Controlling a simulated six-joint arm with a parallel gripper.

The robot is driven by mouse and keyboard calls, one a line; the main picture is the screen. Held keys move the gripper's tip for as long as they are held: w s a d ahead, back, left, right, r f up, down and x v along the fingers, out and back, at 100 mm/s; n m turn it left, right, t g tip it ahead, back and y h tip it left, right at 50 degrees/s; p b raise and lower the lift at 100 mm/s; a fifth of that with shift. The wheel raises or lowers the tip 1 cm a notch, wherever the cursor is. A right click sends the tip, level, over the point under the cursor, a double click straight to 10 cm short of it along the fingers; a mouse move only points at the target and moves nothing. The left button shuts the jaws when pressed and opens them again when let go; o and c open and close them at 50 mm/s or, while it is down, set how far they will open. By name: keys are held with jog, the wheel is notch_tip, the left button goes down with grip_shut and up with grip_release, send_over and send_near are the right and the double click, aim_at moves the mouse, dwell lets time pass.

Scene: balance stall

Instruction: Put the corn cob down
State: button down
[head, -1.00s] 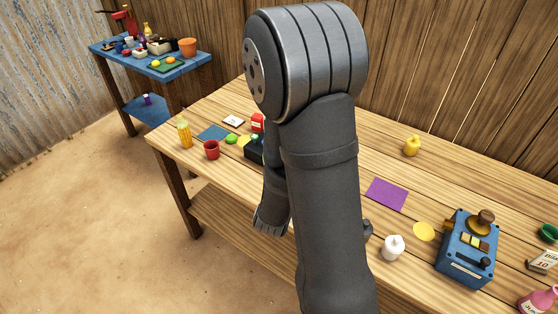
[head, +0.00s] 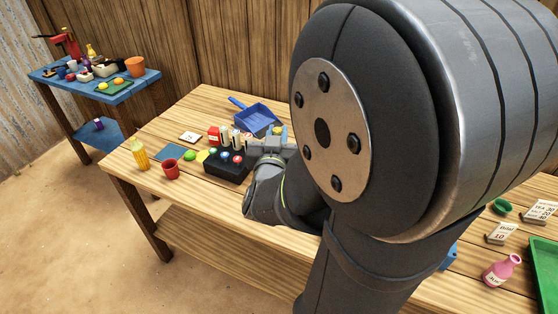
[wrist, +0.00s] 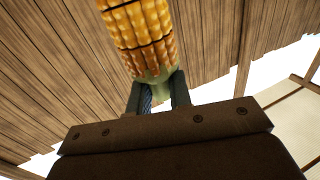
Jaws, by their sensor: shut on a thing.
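The corn cob (wrist: 140,30) fills the top of the wrist view, with rows of yellow and orange kernels and a pale green base. My gripper (wrist: 158,92) is shut on its green base, and the kernels stick out beyond the fingers. The cob's far end is cut off by the frame. In the head view my gripper (head: 273,146) is beside the black box with coloured buttons, above the wooden table (head: 215,100). A small yellow patch shows there, but I cannot tell whether it is the cob. My arm hides much of the table.
A yellow upright object (head: 140,154), a red cup (head: 171,169), a blue mat (head: 172,151) and the black button box (head: 227,166) stand at the left. A blue dustpan (head: 256,118) lies behind. A pink bottle (head: 501,270) and green tray (head: 543,270) are at the right.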

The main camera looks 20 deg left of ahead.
notch_tip(320, 180, up, 4)
jog(key=shift+f, duration=0.2)
jog(key=shift+w+a+r+n+g+y, duration=1.2)
jog(key=shift+w+r+n+g+y, duration=1.55)
jog(key=shift+w, duration=2.8)
jog(key=w+d+f+n+g+y, duration=0.4)
jog(key=w+d+f+g+y, duration=0.1)
jog(key=w+d+f, duration=0.15)
jog(key=a+f, duration=1.1)
jog(key=f, duration=0.4)
jog(key=shift+s+a+f, duration=0.15)
jog(key=shift+s, duration=0.25)
jog(key=shift+f, duration=0.1)
